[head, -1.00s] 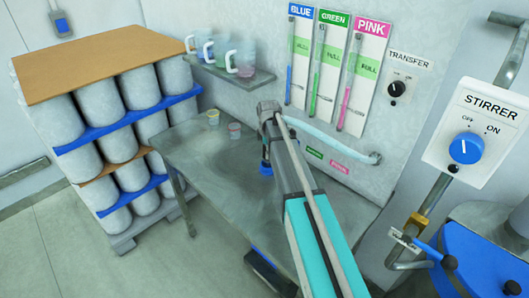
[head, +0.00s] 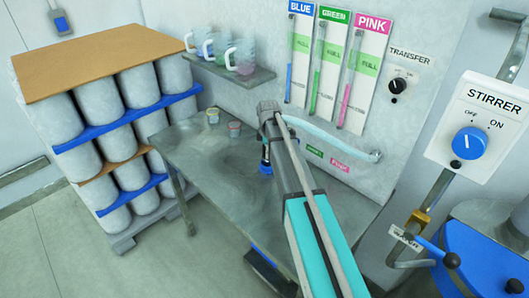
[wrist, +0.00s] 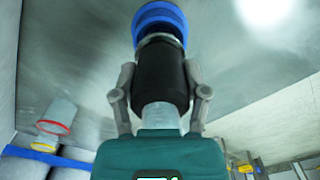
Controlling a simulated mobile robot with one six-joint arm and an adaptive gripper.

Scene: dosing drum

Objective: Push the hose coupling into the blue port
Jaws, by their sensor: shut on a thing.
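My gripper (wrist: 160,82) is shut on the black hose coupling (wrist: 160,72), with one finger on each side of its body. A metal collar and a blue ring (wrist: 159,18) lie beyond the coupling's far end in the wrist view. I cannot tell whether the ring is part of the coupling or a separate piece. In the head view my gripper (head: 266,150) is small and mostly dark, with blue at its lower end over the bench. The pale hose (head: 330,139) runs along the wall behind my arm. I cannot make out the blue port; my arm covers the wall left of the green label.
The metal bench (head: 215,165) is mostly clear. A shelf (head: 232,76) holds mugs above. Stacked drums (head: 100,95) stand left. The pink port label (head: 339,165) and stirrer panel (head: 490,125) are right of my arm.

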